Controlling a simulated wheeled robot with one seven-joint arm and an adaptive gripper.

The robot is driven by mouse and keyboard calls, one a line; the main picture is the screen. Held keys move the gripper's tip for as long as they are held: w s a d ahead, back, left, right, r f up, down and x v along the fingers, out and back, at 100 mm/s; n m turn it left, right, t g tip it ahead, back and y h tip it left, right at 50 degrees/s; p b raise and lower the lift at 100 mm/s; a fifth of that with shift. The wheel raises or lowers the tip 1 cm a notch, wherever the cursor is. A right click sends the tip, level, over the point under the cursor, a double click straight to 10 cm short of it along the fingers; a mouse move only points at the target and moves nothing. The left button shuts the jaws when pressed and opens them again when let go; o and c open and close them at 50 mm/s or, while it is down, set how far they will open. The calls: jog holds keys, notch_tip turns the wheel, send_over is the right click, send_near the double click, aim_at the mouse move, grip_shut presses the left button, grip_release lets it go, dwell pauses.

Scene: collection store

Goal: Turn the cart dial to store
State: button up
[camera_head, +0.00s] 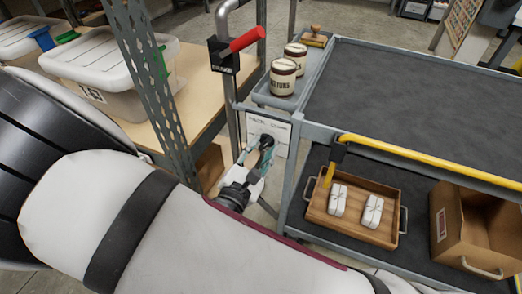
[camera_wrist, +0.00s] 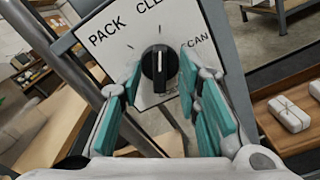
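The cart dial (camera_wrist: 160,68) is a round black knob with a pale line that runs nearly upright in the wrist view. It sits on a white label plate (camera_wrist: 172,22) reading "PACK", "CLE…" and a partly covered "…CAN". I see no "store" label; the lower plate is partly hidden by my fingers. My gripper (camera_wrist: 160,76) is open, its teal fingers on either side of the knob, with gaps visible on both sides. In the head view the plate (camera_head: 282,132) hangs at the cart's near end, and my gripper (camera_head: 257,160) is in front of it, mostly covering the dial.
The grey cart (camera_head: 400,85) has a yellow rail (camera_head: 430,160). Its lower shelf holds a wooden tray (camera_head: 385,232) with two white packets and a cardboard box (camera_head: 478,235). A red-handled lever (camera_head: 247,40) and a metal post (camera_head: 168,95) stand close to my arm.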

jog(key=shift+w, duration=0.1)
grip_shut()
jog(key=shift+n+p, duration=0.3)
jog(key=shift+p, duration=0.05)
jog(key=n+p, duration=0.3)
jog(key=n, duration=0.1)
jog(key=shift+r+n+p, duration=0.1)
jog(key=shift+n+p, duration=0.2)
jog(key=shift+p, duration=0.1)
jog(key=n+p, duration=0.3)
jog(key=n, duration=0.3)
jog(key=n+p, duration=0.2)
jog(key=n, duration=0.4)
jog(key=shift+n+p, duration=0.35)
jog(key=shift+n, duration=0.05)
jog(key=n+p, duration=0.1)
jog(key=n, duration=0.5)
jog(key=shift+f, duration=0.2)
